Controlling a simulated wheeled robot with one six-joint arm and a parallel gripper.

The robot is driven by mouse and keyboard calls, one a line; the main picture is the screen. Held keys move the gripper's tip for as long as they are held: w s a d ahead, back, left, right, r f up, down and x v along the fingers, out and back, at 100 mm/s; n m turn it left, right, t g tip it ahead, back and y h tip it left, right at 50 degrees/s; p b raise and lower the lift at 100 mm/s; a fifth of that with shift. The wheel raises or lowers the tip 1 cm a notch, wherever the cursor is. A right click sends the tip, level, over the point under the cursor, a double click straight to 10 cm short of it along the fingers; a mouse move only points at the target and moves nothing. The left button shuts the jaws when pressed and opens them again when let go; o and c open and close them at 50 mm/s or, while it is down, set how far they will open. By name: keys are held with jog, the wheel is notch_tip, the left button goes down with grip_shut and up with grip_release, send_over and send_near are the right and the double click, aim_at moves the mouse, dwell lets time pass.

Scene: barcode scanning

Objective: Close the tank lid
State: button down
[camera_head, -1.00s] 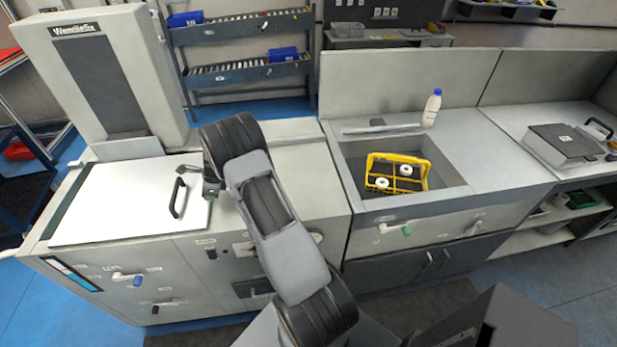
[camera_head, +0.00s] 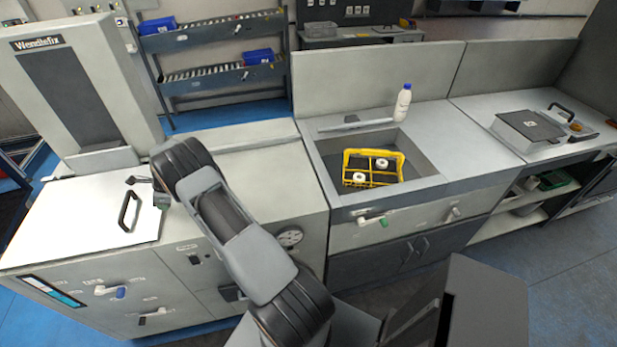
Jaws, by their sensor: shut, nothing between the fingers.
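A white flat tank lid (camera_head: 70,220) with a black bar handle (camera_head: 129,212) lies flat on top of the grey machine at the left; no gap under it shows from here. My gripper (camera_head: 137,181) is shut and empty, just behind the handle and near the lid's right edge. It looks apart from the handle, though its height above the lid is hard to judge. My arm hides part of the machine's top and front.
A yellow crate (camera_head: 347,168) with white round items sits in the sink basin to the right. A white bottle (camera_head: 402,103) with a blue cap stands behind it. A dark-lidded box (camera_head: 530,126) is on the far right counter. A tall cabinet (camera_head: 75,85) rises behind the lid.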

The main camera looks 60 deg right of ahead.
jog(key=shift+d+f, duration=0.1)
jog(key=shift+d, duration=0.2)
jog(key=s+d, duration=0.2)
jog(key=s, duration=0.1)
jog(key=shift+s+d, duration=0.15)
jog(key=shift+s, duration=0.05)
jog(key=b+v, duration=0.2)
jog(key=v, duration=0.8)
jog(key=s+a+r+n+h, duration=0.1)
jog(key=s+a+r+n, duration=0.3)
jog(key=s+n, duration=0.4)
jog(key=s+a+r+n+t+h, duration=0.1)
jog(key=s+a+r+n, duration=0.3)
jog(key=s+n, duration=0.5)
jog(key=s+a+r+n+h, duration=0.1)
jog(key=s+a+r+n, duration=0.4)
jog(key=s+a+n, duration=0.2)
jog(key=s+n, duration=0.2)
jog(key=s, duration=0.2)
jog(key=shift+r, duration=0.1)
